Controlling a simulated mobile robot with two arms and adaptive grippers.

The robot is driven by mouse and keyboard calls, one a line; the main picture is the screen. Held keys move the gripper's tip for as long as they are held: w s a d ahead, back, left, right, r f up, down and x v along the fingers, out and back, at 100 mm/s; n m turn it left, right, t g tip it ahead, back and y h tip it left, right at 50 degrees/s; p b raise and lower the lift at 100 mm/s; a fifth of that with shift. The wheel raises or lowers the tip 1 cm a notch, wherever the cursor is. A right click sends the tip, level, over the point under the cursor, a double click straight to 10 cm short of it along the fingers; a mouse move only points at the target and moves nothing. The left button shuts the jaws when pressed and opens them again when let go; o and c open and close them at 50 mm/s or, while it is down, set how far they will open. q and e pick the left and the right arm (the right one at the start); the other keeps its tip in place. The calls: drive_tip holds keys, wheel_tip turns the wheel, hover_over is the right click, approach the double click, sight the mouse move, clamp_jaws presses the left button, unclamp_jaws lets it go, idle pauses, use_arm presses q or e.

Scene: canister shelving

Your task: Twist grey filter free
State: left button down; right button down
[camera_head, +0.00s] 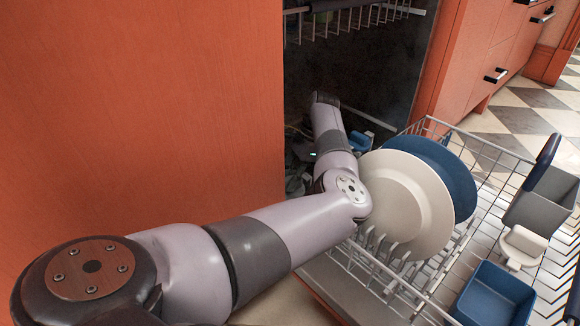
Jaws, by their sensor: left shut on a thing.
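My left arm reaches from the lower left into the dark tub of the open dishwasher (350,62). Its wrist bends down behind the orange panel's edge. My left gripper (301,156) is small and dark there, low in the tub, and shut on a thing. A dim greyish shape (297,183), which seems to be the grey filter, lies just below the gripper. The shadow and my arm hide most of it, so its tilt and seating cannot be told. My right gripper is not in view.
The pulled-out lower rack (490,160) holds a white plate (415,205), a blue plate (453,172), a blue box (495,296) and a grey container (545,205), close right of my arm. An upper rack (350,22) hangs above. The orange panel (140,110) bounds the left.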

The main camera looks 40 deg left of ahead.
use_arm(q)
drive_tip(key=shift+d+f+n, duration=0.1)
drive_tip(key=shift+f+n, duration=0.15)
drive_tip(key=shift+n, duration=0.15)
drive_tip(key=shift+n+h, duration=0.6)
drive_tip(key=shift+n, duration=0.4)
drive_tip(key=c, duration=1.9)
unclamp_jaws()
drive_tip(key=shift+g, duration=0.3)
drive_tip(key=o, duration=0.8)
drive_tip(key=shift+r, duration=0.15)
drive_tip(key=shift+r+p, duration=1.5)
drive_tip(key=shift+r, duration=0.95)
